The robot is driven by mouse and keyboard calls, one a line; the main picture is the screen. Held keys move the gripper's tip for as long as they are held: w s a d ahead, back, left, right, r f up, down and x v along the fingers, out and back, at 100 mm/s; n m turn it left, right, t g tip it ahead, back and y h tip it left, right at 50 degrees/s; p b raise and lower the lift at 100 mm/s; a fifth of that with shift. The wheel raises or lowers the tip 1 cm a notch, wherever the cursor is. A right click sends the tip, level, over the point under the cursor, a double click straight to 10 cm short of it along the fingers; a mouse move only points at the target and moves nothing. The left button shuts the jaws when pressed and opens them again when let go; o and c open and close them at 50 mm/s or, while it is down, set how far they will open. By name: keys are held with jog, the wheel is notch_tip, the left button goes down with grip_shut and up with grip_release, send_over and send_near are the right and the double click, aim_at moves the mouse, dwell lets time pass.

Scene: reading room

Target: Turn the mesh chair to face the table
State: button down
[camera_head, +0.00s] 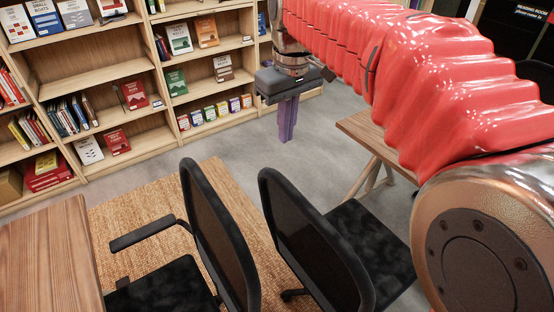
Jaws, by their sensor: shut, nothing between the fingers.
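Two black chairs with thin, mesh-like backs stand back to back in the foreground; I cannot tell which one the task means. The left chair (222,232) has its seat and an armrest to the left of its back, towards the wooden table (48,255) at the lower left. The right chair (312,238) has its seat to the right of its back, so it faces right, away from that table. My gripper (286,137) has purple fingers, shut and empty, pointing down. It hangs beyond both chairs, apart from them.
A woven rug (130,210) lies under the left chair. Bookshelves (90,100) line the back left. Another wooden table (362,128) stands at the right, partly hidden by my red-sleeved arm. Bare grey floor (240,150) lies between the shelves and the chairs.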

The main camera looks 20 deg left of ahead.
jog(key=w+a+f+g+h, duration=0.2)
jog(key=a+f, duration=0.3)
jog(key=a, duration=0.5)
jog(key=shift+w+a+m+h, duration=0.15)
jog(key=shift+w+m+h, duration=0.15)
jog(key=shift+w+h, duration=0.35)
jog(key=shift+f, duration=0.25)
jog(key=s+d+f, duration=0.3)
jog(key=d+f, duration=0.2)
jog(key=f, duration=0.4)
jog(key=shift+s+d+f, duration=0.15)
jog(key=shift+d+f, duration=0.05)
jog(key=shift+d, duration=0.05)
dwell(0.5)
